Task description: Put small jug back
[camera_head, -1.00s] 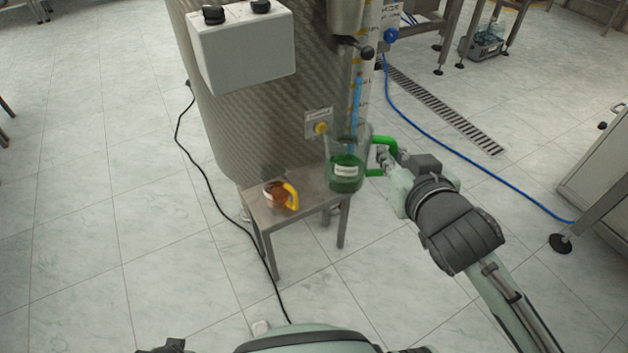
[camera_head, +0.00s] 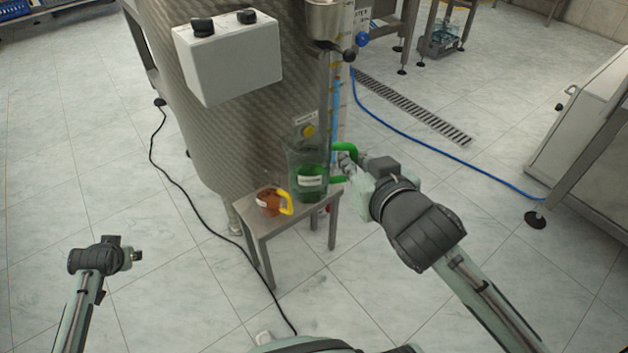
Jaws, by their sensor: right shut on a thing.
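A clear jug with green liquid, a white label and a green handle (camera_head: 311,183) is at the right part of a small metal stool (camera_head: 257,222). I cannot tell whether its base touches the stool top. My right gripper (camera_head: 343,163) is shut on the green handle from the right. A smaller jug with brown contents and a yellow handle (camera_head: 269,202) stands on the stool, left of the green jug. My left gripper (camera_head: 136,255) is at the lower left, away from both jugs; its jaws are too small to read.
A large metal tank (camera_head: 225,140) stands right behind the stool, with a grey box (camera_head: 229,62) on its side and a yellow-knobbed valve (camera_head: 308,131) just above the green jug. A black cable (camera_head: 196,216) runs over the floor.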

